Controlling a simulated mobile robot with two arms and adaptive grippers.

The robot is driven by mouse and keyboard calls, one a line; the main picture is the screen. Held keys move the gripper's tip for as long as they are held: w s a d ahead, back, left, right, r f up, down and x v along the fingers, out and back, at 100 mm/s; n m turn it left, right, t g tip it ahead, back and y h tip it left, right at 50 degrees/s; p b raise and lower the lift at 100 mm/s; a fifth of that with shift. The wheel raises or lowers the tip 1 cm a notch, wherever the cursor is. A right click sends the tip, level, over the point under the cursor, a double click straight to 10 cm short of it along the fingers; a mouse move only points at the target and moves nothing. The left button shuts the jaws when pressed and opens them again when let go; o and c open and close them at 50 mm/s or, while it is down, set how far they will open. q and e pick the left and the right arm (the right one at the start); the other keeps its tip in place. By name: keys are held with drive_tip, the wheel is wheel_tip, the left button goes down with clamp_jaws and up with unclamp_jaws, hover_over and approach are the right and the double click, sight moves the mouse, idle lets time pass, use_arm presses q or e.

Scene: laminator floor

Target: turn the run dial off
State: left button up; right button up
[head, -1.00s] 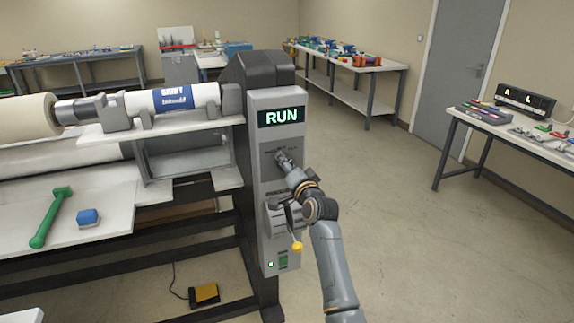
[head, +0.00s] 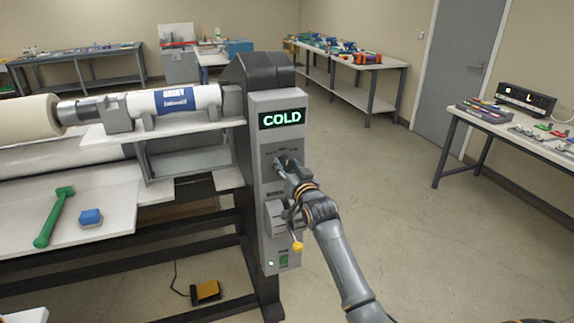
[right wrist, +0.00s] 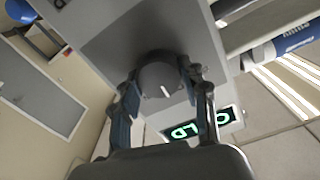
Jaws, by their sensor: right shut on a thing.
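The run dial (right wrist: 161,78) is a round grey knob with a white mark, on the front of the grey control panel (head: 254,179). In the head view my gripper mostly hides it. My right gripper (head: 281,163) reaches the panel below the display. In the right wrist view its two fingers (right wrist: 163,88) stand on either side of the dial and are shut on it. The display (head: 282,118) at the panel's top reads COLD in green. My left gripper is not in view.
A lever with a yellow knob (head: 297,246) sticks out below my right gripper. The laminator's rollers (head: 30,115) and shelf extend left. The floor to the right is open.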

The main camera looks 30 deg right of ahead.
drive_tip(key=shift+f+n, duration=0.1)
drive_tip(key=shift+n, duration=0.2)
drive_tip(key=o, duration=1.1)
drive_tip(key=shift+o, duration=0.2)
drive_tip(key=v, duration=1.2)
drive_tip(key=shift+f, duration=0.1)
